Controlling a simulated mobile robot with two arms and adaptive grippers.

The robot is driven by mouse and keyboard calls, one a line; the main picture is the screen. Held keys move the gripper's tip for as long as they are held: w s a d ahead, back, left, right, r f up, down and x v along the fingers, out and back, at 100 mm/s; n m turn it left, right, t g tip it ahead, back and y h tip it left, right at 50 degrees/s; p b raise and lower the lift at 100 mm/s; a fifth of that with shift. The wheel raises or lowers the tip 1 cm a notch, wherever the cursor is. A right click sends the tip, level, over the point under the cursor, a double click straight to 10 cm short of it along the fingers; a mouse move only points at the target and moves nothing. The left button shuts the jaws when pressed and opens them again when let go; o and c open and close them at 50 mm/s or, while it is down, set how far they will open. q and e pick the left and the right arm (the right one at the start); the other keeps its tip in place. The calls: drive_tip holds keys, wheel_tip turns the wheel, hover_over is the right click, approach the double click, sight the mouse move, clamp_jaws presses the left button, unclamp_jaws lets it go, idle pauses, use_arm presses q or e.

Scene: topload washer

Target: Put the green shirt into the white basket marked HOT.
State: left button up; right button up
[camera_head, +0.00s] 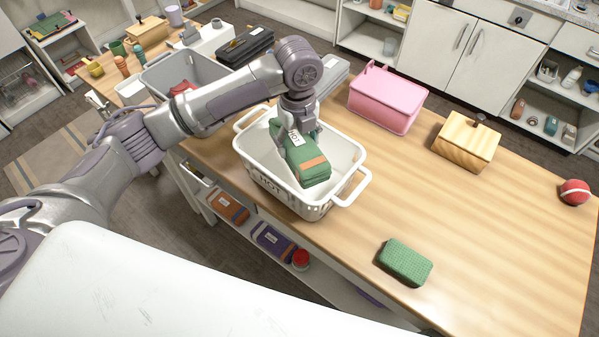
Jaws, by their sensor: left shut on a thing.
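The white basket (317,210) marked HOT stands on the wooden table. The green shirt (307,163), a folded bundle with an orange stripe, is inside the basket's opening. My left gripper (297,135) reaches down from above and is shut on the shirt. Its fingertips are partly hidden, and I cannot tell whether the shirt touches the basket floor. A white tag with lettering shows beside the fingers. My right gripper is not in view.
A grey bin (163,76) with something red inside stands left of the basket. A pink box (388,100), a wooden box (466,142), a green textured block (405,262) and a red ball (574,192) are on the table. The table right of the basket has free room.

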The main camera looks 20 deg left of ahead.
use_arm(q)
wheel_tip(320, 180, down, 5)
drive_tip(key=shift+w+r+p, duration=0.1)
drive_tip(key=shift+r+p, duration=0.05)
drive_tip(key=shift+p, duration=0.5)
drive_tip(key=shift+f, duration=0.75)
wheel_tip(320, 180, down, 2)
drive_tip(key=shift+f+p, duration=0.15)
drive_tip(key=shift+p, duration=0.3)
drive_tip(key=shift+f, duration=0.45)
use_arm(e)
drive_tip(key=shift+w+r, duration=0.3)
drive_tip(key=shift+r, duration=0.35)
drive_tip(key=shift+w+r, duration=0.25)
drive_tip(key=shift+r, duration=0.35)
use_arm(q)
drive_tip(key=shift+f, duration=0.1)
drive_tip(key=o, duration=1.3)
drive_tip(key=shift+c, duration=0.2)
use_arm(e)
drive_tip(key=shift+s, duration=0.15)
